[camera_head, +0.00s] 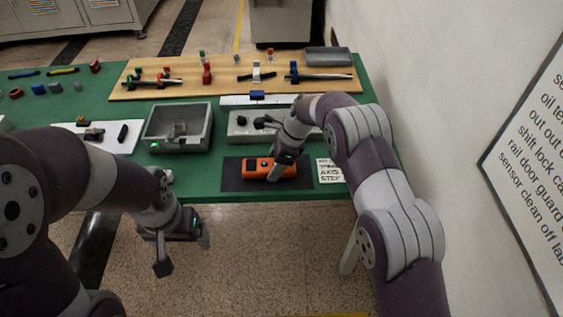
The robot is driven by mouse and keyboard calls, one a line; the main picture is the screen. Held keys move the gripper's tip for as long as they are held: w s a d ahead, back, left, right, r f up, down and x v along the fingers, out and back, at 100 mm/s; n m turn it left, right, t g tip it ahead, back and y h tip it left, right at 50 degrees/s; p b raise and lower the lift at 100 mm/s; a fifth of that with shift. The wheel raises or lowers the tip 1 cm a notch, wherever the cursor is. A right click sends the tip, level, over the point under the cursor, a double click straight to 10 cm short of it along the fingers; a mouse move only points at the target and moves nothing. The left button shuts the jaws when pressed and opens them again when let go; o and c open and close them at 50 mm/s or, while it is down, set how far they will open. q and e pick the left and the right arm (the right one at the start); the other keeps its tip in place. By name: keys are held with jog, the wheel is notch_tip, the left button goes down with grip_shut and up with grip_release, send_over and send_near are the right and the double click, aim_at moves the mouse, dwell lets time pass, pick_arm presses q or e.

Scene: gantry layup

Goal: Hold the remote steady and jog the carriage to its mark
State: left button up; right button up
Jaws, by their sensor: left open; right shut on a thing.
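The orange remote (256,169) lies on a dark mat (232,182) at the front of the green table. My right gripper (277,170) is shut on the remote at its right part, and the fingers hide some of it. A blue carriage (257,95) sits on a pale rail (232,101) behind the grey control box (238,124). A mark on the rail is too small to make out. My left gripper (184,254) is open and empty, in front of the table's front edge and to the left of the remote.
A grey bin (205,112) stands left of the control box. A white board (124,147) with small parts lies further left. A wooden board (190,90) with tools is at the back. A sign reading "AXIS STEP" (330,171) lies right of the mat. A wall closes off the right.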

pick_arm(q)
jog(key=shift+f, duration=0.15)
jog(key=shift+r+p, duration=0.35)
jog(key=shift+r, duration=0.05)
dwell(1.1)
jog(key=shift+c, duration=0.4)
grip_shut()
dwell(1.6)
